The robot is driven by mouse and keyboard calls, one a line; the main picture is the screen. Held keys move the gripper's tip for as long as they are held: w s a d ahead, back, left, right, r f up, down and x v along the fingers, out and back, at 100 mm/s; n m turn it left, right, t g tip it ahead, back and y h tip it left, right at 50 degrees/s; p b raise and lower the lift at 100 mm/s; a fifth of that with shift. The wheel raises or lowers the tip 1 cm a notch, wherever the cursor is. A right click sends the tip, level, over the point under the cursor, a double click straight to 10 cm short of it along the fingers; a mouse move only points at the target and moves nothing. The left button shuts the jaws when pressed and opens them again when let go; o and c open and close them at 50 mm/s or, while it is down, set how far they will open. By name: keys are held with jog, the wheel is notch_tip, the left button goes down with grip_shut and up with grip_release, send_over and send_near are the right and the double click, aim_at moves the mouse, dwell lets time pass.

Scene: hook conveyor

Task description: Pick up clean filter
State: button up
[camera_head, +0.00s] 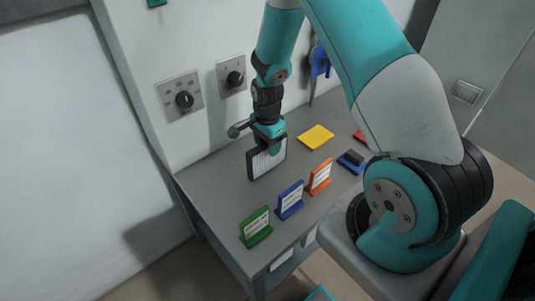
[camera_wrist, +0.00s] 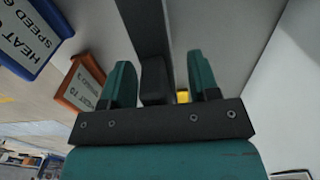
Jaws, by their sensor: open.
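The filter (camera_head: 264,163), a pale pleated panel in a black frame, stands upright on the grey table (camera_head: 212,190) near the wall. My gripper (camera_head: 273,146) is right at its top edge, pointing down, and partly hides it. In the wrist view, the fingers of my gripper (camera_wrist: 160,68) are apart. A dark strip with a black block (camera_wrist: 154,82) shows between them, apparently the filter's top edge and grip. A gap shows beside the block, so the fingers do not look closed on it. Whether one finger touches it, I cannot tell.
A green sign (camera_head: 255,228), a blue sign (camera_head: 290,200) and an orange sign (camera_head: 319,178) stand along the table's front. A yellow plate (camera_head: 316,137) and a blue-and-black piece (camera_head: 352,161) lie to the right. Wall knobs (camera_head: 184,99) are close behind.

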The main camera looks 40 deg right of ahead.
grip_shut()
